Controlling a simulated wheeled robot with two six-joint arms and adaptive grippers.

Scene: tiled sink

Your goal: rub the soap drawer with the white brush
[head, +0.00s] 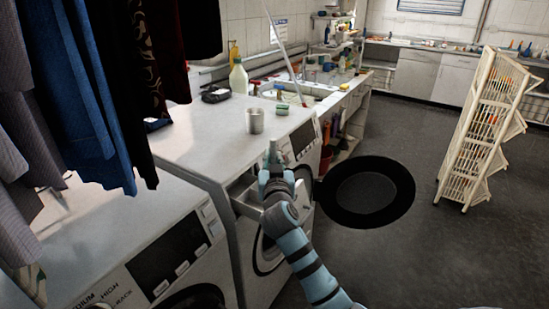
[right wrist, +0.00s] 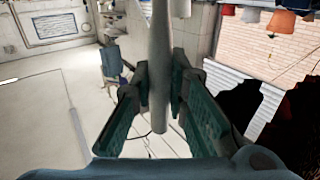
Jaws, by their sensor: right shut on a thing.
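My right gripper (head: 273,160) is over the front of the middle washing machine, at the open soap drawer (head: 246,208). In the right wrist view the fingers (right wrist: 160,95) are closed around a pale, rod-like handle, which I take to be the white brush (right wrist: 159,45). The brush's bristles do not show clearly in either view. The soap drawer sticks out from the machine's front, and my gripper and wrist cover part of it. I cannot tell whether the brush touches the drawer. My left gripper is not in view.
A metal cup (head: 255,121) stands on the white machine top (head: 205,130). A round, dark machine door (head: 372,192) stands open to the right. Clothes (head: 75,80) hang at the left. A white rack (head: 485,130) stands on the floor at right.

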